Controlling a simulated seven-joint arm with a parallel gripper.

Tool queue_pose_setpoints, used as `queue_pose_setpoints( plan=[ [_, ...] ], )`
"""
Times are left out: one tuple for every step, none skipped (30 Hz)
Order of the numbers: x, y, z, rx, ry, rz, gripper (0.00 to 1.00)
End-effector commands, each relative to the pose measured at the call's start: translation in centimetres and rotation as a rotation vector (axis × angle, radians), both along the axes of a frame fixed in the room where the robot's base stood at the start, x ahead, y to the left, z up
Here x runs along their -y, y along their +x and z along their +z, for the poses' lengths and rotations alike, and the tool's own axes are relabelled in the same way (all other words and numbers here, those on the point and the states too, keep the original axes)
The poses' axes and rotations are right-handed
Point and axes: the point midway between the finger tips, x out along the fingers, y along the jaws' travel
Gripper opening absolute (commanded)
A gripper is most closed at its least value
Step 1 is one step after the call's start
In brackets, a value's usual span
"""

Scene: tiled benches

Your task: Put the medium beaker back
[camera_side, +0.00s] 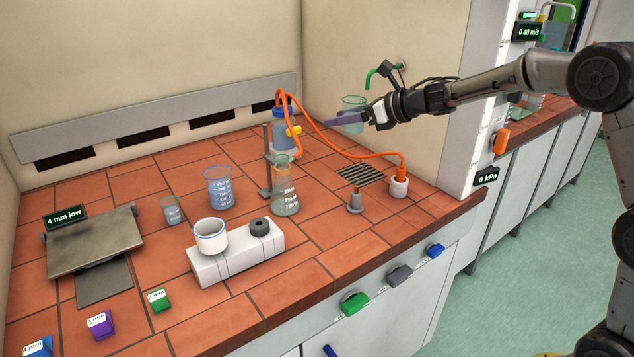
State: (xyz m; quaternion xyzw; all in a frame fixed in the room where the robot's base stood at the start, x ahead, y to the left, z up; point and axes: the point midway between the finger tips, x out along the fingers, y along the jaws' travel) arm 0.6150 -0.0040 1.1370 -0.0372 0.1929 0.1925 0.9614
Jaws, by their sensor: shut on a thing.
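A clear beaker with a green rim (354,101) is in my gripper (345,118), in front of the back wall near the green tap. By size it looks like the medium beaker. The fingers cross its side and are shut on it. The beaker is about upright and appears to hang above the bench, though its exact height is hard to tell. A larger blue-marked beaker (219,188) and a smaller beaker (171,211) stand on the tiled bench (330,262) at the left, well away from my gripper.
A conical flask (286,197) stands by a clamp stand (267,165). An orange hose (345,149) runs to a white fitting (398,187). A white block holds a cup (210,236). The front right bench is clear.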

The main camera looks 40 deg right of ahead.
Motion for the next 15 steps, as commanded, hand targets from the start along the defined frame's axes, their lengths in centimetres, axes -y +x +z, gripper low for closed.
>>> queue_pose_setpoints(
  plan=[
    [0.0, 0.0, -1.1, -0.001, 0.002, 0.0, 0.0],
    [0.0, 0.0, -1.7, -0.001, 0.002, 0.0, 0.0],
    [0.0, 0.0, -2.4, 0.001, 0.001, 0.0, 0.0],
    [0.0, 0.0, -2.9, 0.001, 0.001, -0.001, 0.0],
    [0.0, 0.0, -3.7, -0.002, 0.001, -0.001, 0.0],
    [0.0, 0.0, -4.5, -0.001, 0.002, -0.002, 0.0],
    [0.0, 0.0, -5.0, 0.001, 0.001, -0.001, 0.0],
    [0.0, 0.0, -5.4, 0.002, 0.0, -0.002, 0.0],
    [0.0, 0.0, -6.3, 0.001, 0.001, -0.001, 0.0],
    [0.0, 0.0, -6.7, 0.002, 0.001, -0.001, 0.0],
    [0.0, 0.1, -7.0, 0.002, 0.0, -0.001, 0.0],
    [0.0, 0.1, -7.4, 0.003, 0.0, -0.001, 0.0],
    [0.0, 0.2, -7.7, 0.002, 0.0, -0.002, 0.0],
    [0.0, 0.4, -7.9, 0.002, -0.001, -0.001, 0.0],
    [0.0, 0.8, -8.2, 0.004, -0.001, -0.001, 0.0]
  ],
)
